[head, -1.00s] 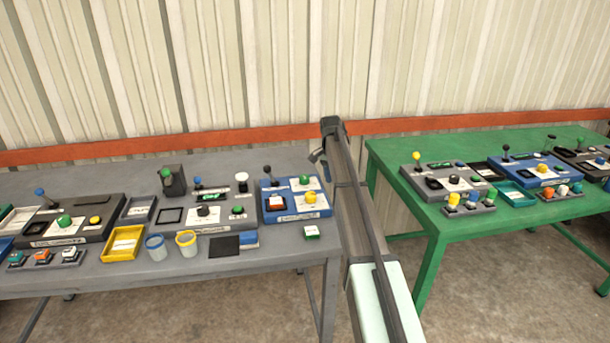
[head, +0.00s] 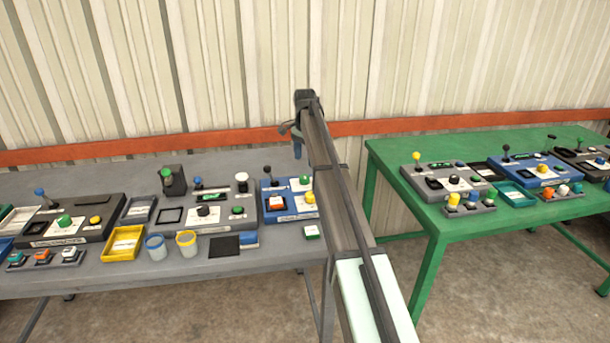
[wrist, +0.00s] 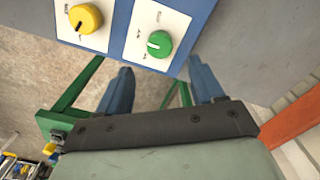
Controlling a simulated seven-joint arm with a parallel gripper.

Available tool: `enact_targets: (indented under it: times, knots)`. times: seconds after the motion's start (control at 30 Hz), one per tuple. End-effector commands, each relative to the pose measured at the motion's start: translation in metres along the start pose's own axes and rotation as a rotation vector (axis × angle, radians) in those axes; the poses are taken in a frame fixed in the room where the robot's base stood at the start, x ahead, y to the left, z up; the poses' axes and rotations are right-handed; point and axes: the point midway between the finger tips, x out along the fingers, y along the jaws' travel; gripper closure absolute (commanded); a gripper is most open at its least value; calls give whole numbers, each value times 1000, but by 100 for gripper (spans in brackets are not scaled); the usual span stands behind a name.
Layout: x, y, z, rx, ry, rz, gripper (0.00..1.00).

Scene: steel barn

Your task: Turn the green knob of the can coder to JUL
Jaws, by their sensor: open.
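A blue panel (head: 270,205) on the grey table carries a green knob (head: 305,180) and a yellow knob (head: 309,197). I cannot read a can coder name on it. In the wrist view the green knob (wrist: 159,44) sits on a white plate, with a white pointer mark on its left side; the lettering around it is too small to read. The yellow knob (wrist: 85,18) is to its left. My gripper (wrist: 160,72) is open and empty, its two blue fingers apart, with the green knob just beyond the gap. In the head view my gripper (head: 294,143) is above the panel's back right.
Other panels on the grey table (head: 90,275) also have green knobs, one on the grey panel (head: 238,211) and one on the dark panel (head: 64,221). A green table (head: 400,200) stands right.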

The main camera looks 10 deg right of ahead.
Motion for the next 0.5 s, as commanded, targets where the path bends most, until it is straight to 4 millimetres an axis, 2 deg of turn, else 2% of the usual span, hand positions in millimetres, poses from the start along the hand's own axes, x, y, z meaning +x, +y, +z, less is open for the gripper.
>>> enact_targets:
  times: [0.1,0.3,0.5]
  knots:
    - [23,1,0,0,0,1,33]
    - [53,1,0,0,0,1,33]
    - [71,0,0,0,1,-1,33]
